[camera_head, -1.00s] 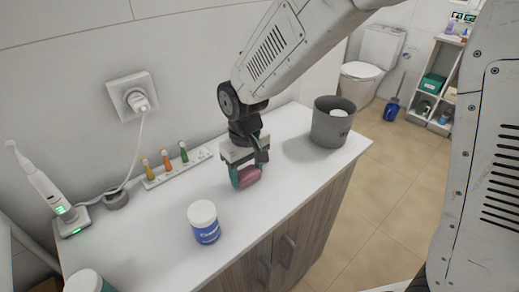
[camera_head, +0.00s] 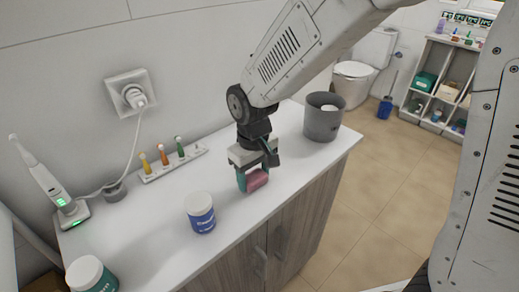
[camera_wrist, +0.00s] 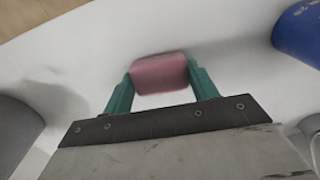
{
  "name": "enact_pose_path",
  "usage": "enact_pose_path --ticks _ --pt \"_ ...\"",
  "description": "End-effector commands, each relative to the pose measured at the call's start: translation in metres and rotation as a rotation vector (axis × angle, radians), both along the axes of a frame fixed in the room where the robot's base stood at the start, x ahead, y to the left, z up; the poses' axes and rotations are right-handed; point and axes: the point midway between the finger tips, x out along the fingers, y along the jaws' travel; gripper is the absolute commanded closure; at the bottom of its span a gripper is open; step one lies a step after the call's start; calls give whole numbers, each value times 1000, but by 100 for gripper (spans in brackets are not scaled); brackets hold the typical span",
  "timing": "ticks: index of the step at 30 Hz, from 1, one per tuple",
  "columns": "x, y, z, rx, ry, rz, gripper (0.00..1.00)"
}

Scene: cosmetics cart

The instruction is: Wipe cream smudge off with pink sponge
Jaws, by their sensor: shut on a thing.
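The pink sponge (camera_head: 257,180) is held between the green fingers of my gripper (camera_head: 251,182), at the front part of the white countertop (camera_head: 165,240). In the wrist view the sponge (camera_wrist: 158,72) sits across both fingertips of my gripper (camera_wrist: 160,78). It is low over the countertop; I cannot tell whether it touches. I cannot make out a distinct cream smudge in either view; the sponge and gripper hide the patch beneath them.
A blue cream jar with a white lid (camera_head: 201,213) stands left of my gripper. A grey bin (camera_head: 322,117) stands at the right end. A rack with several small coloured brush heads (camera_head: 172,163), a toothbrush charger (camera_head: 72,215) and a green jar (camera_head: 90,275) are further left.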

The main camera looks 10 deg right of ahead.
Motion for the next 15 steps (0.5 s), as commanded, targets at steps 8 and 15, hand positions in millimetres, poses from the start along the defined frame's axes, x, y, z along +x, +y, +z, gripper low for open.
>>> enact_pose_path --ticks 8,15 --pt "0 -2 38 1 -1 -3 67" --pt "1 -3 59 1 -1 -5 67"
